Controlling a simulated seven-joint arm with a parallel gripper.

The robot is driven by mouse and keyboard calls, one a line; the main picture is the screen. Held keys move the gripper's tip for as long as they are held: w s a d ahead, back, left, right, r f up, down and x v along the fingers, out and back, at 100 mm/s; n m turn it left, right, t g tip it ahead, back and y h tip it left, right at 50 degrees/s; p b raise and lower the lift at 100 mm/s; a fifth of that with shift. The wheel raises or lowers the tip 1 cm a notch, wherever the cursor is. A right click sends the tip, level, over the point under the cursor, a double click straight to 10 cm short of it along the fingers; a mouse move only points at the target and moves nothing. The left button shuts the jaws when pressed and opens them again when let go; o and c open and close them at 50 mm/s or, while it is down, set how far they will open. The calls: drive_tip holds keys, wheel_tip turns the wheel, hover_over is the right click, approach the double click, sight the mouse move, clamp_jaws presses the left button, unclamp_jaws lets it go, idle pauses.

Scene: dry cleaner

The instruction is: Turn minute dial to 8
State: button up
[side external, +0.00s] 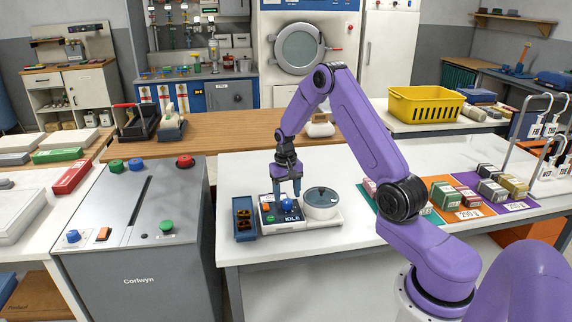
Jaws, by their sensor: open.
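A small machine (268,222) stands near the front left of the white table, with a display (293,218) reading IDLE. A round blue knob (287,205) sits on its top panel and looks like the dial. Its pointer and any minute marks are too small to read. My gripper (288,192) points down just above the blue knob, with its fingers apart, one to each side of it. I cannot tell whether the fingers touch the knob.
An orange part (266,207) sits left of the knob, and a lidded round drum (321,200) right of it. A blue bin (245,220) stands close on the left. Boxes on coloured mats (470,212) lie farther right. The table behind the machine is mostly clear.

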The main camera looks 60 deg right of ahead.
sight(284, 203)
wheel_tip(284, 203, up, 15)
drive_tip(key=shift+w+a, duration=0.15)
drive_tip(key=shift+a, duration=0.05)
idle(0.4)
drive_tip(key=s+a+r+n, duration=0.1)
drive_tip(key=s+a+n, duration=0.4)
drive_tip(key=a, duration=0.6)
drive_tip(key=s+a+r+n, duration=0.2)
drive_tip(key=s+a+n, duration=0.3)
drive_tip(key=a, duration=0.6)
drive_tip(key=s+a+f+n, duration=0.1)
drive_tip(key=s+n, duration=0.3)
drive_tip(key=s, duration=0.7)
drive_tip(key=s+a+n, duration=0.3)
drive_tip(key=s+n, duration=0.2)
drive_tip(key=s, duration=0.7)
drive_tip(key=shift+s+f+y, duration=0.3)
drive_tip(key=shift+f+y, duration=0.05)
drive_tip(key=shift+y, duration=0.05)
drive_tip(key=shift+c, duration=0.2)
